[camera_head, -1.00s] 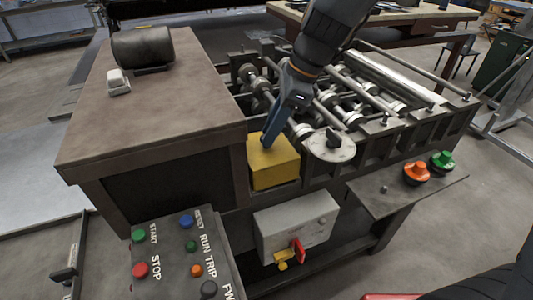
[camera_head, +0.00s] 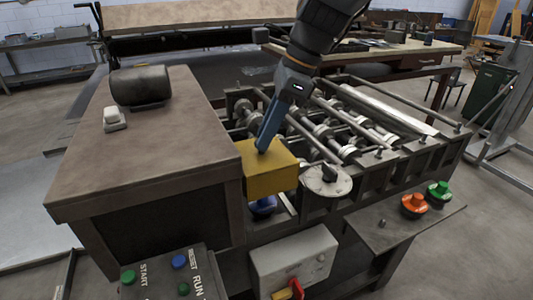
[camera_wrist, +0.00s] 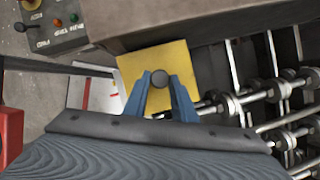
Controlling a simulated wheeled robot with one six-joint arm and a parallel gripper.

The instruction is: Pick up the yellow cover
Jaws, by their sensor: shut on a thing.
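The yellow cover (camera_head: 268,172) is a box-like piece beside the brown cabinet, at the near left end of the roller machine. My gripper (camera_head: 264,146) reaches down onto its top from above. In the wrist view my gripper's two blue fingers (camera_wrist: 160,82) are closed around a dark round knob (camera_wrist: 160,79) on top of the yellow cover (camera_wrist: 140,62). The cover hangs raised and slightly tilted, with a blue knob (camera_head: 263,205) showing below it. The knob on the cover is hidden by the fingers in the head view.
The brown cabinet (camera_head: 140,150) stands close at the left of the cover. A round metal disc (camera_head: 326,180) and the machine's rollers (camera_head: 330,130) lie to its right. A grey switch box (camera_head: 293,258) with a red handle is below. Orange (camera_head: 414,204) and green (camera_head: 438,190) knobs sit at right.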

